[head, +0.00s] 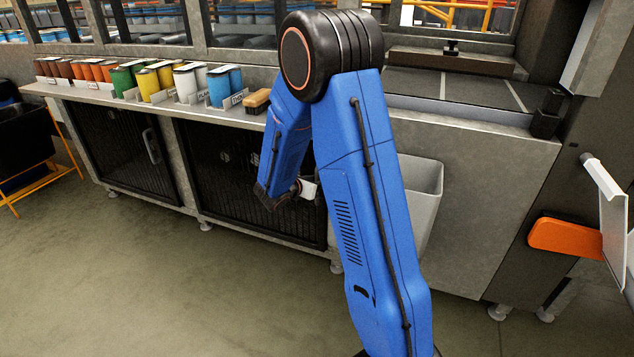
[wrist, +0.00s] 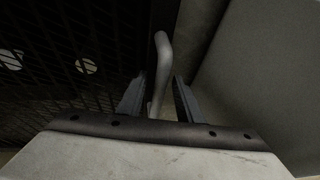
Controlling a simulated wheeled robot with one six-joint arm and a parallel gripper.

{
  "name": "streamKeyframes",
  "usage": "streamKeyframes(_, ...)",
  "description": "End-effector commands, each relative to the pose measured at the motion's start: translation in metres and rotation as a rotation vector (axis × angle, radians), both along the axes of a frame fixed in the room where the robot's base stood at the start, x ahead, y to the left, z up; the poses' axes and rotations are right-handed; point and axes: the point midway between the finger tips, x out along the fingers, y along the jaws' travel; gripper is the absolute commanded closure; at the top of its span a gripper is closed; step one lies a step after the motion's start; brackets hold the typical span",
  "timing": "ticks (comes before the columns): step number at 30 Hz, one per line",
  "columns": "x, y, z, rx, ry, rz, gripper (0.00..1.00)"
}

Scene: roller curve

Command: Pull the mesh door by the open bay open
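Two black mesh doors sit under the counter in the head view. The mesh door by the open bay (head: 235,180) is the right one and looks closed; its right part is hidden behind my blue arm. Its dark mesh (wrist: 65,70) fills the left of the wrist view. A pale upright bar handle (wrist: 162,60) stands between the two fingers of my gripper (wrist: 158,90). The fingers are open, one on each side of the handle, with narrow gaps; I cannot tell whether either touches. In the head view my arm mostly hides the gripper.
A light grey bin (head: 428,195) stands right of the door, partly behind my arm. The other mesh door (head: 120,150) with its handle is at left. Colored cups and a brush (head: 257,101) line the counter. The floor (head: 130,270) before the doors is clear.

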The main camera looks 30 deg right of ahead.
Motion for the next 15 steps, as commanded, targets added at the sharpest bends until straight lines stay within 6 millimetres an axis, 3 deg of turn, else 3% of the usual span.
streamKeyframes(3, 0.0000, 0.0002, 0.0002, 0.000, 0.000, 0.000, 0.68)
streamKeyframes(8, -0.0001, 0.0003, 0.0002, 0.000, 0.000, 0.000, 1.00)
streamKeyframes(15, -0.0006, 0.0019, 0.0004, 0.000, 0.000, -0.001, 1.00)
